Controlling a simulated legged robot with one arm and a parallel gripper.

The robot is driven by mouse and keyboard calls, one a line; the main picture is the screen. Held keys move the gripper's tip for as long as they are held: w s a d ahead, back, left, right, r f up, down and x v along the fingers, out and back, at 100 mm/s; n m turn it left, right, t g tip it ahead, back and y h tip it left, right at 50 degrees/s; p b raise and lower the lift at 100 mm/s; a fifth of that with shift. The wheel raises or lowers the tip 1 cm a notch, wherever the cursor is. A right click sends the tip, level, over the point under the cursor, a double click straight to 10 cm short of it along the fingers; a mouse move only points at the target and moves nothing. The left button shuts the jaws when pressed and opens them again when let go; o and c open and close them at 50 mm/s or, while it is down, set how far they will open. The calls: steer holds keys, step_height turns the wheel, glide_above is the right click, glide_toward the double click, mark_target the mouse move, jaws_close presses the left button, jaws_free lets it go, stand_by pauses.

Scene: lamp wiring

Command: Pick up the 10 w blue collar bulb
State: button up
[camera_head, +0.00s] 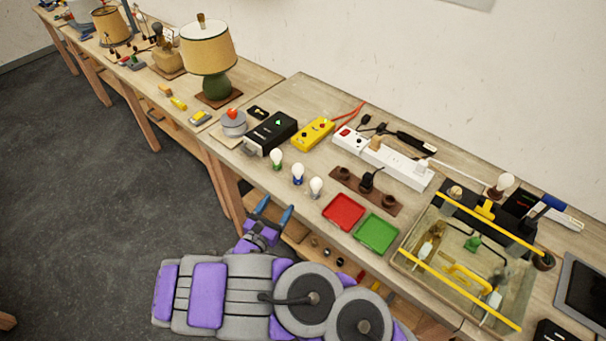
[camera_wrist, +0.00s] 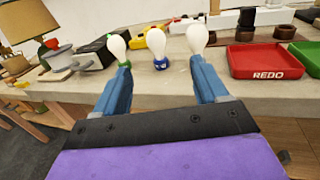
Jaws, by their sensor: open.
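The blue collar bulb (camera_head: 298,174) stands upright near the table's front edge, its white globe on top. It is the middle one of three bulbs. In the wrist view the blue collar bulb (camera_wrist: 156,47) lies beyond and between my fingertips, touched by neither. My gripper (camera_head: 277,208) is open and empty, in front of the table edge, short of the bulbs. In the wrist view its two blue fingers (camera_wrist: 162,70) point at the row. No wattage mark is readable.
A green collar bulb (camera_head: 276,159) and a pale collar bulb (camera_head: 316,187) flank it closely. A red tray (camera_head: 344,211) and a green tray (camera_head: 377,233) lie to the right. A black box (camera_head: 271,133) and a brown socket board (camera_head: 367,191) stand behind.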

steer(key=f+y, duration=0.1)
steer(key=b, duration=0.2)
glide_toward(297, 165)
steer(key=shift+n, duration=0.4)
steer(key=w+f, duration=0.1)
steer(key=w, duration=0.1)
steer(key=w+d+f, duration=0.1)
steer(key=w+f, duration=0.1)
steer(key=shift+d, duration=0.1)
steer(key=b+x, duration=0.1)
steer(key=x, duration=0.4)
steer(key=shift+s+f+b, duration=0.1)
steer(key=shift+f+b, duration=0.05)
steer(key=shift+b, duration=0.2)
steer(key=shift+w+d, duration=0.3)
steer(key=shift+w, duration=0.15)
steer(key=c, duration=1.1)
step_height(297, 165, up, 4)
steer(key=shift+f+p, duration=0.1)
steer(key=shift+p, duration=0.4)
steer(key=s+d+r+p, duration=0.1)
steer(key=s+d+p, duration=0.1)
steer(key=s, duration=1.4)
steer(key=shift+r+p, duration=0.25)
steer(key=shift+p, duration=0.15)
